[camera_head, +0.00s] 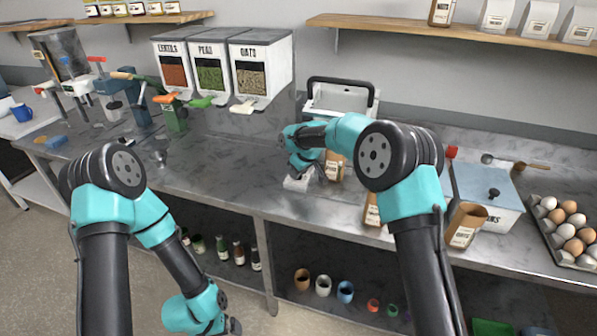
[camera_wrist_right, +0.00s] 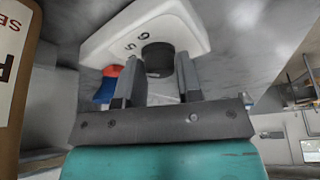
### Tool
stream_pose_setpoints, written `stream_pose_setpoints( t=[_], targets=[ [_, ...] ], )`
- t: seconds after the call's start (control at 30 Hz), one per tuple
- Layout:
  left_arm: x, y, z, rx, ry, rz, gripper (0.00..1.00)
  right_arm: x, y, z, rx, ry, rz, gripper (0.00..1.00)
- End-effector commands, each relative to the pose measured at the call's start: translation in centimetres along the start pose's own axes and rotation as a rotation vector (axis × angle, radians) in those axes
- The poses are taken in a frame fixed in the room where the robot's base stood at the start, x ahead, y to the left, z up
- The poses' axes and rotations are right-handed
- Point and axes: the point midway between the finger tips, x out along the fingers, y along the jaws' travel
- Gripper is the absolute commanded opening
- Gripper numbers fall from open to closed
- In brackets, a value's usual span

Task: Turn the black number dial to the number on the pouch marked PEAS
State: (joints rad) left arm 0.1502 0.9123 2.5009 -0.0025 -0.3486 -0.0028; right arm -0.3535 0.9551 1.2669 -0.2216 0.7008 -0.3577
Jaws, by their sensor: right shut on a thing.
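The black number dial (camera_wrist_right: 158,56) stands on a white base (camera_wrist_right: 118,42) with a few printed digits, seen upside down. The white base (camera_head: 296,184) also shows on the steel counter in the head view, where the dial is hidden. My right gripper (camera_wrist_right: 161,78) is shut on the dial, one finger at each side. In the head view the right gripper (camera_head: 304,170) is over the base. A brown pouch (camera_head: 336,168) stands just right of it; its label is too small to read. A labelled pouch is partly in the wrist view (camera_wrist_right: 12,75). My left gripper (camera_head: 232,326) is low, away from the counter.
More brown pouches stand on the counter, one behind my right arm (camera_head: 372,210) and one farther right (camera_head: 466,226). A white box (camera_head: 487,212) and an egg tray (camera_head: 560,250) are at the right. Dispensers (camera_head: 224,65) hang at the back. Open counter lies left of the dial.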

Motion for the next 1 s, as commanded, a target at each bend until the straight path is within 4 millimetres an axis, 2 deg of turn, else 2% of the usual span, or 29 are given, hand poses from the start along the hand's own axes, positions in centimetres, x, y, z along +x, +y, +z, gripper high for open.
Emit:
stream_pose_setpoints(
  t=[0.17,0.2,0.4,0.67,0.87,1.0],
  targets=[
    [0.0,0.0,0.0,0.000,0.000,0.000,0.99,0.0,0.0,0.0,0.001,0.000,0.000,0.10],
    [0.0,0.0,0.0,0.000,0.000,0.000,0.99,0.0,0.0,0.0,0.001,0.000,0.000,0.37],
    [0.0,0.0,0.0,0.000,0.000,0.000,0.99,0.0,0.0,0.0,0.001,0.000,0.000,0.56],
    [0.0,0.0,0.0,0.000,0.000,0.000,0.99,-0.1,0.0,0.0,0.001,0.000,0.001,0.56],
    [0.0,0.0,0.0,0.000,0.000,0.000,0.99,-1.3,0.0,0.0,0.001,0.001,0.001,0.56],
    [0.0,0.0,0.0,0.000,0.000,0.000,0.99,-1.9,0.1,1.5,0.002,0.000,0.001,0.56]
  ],
)
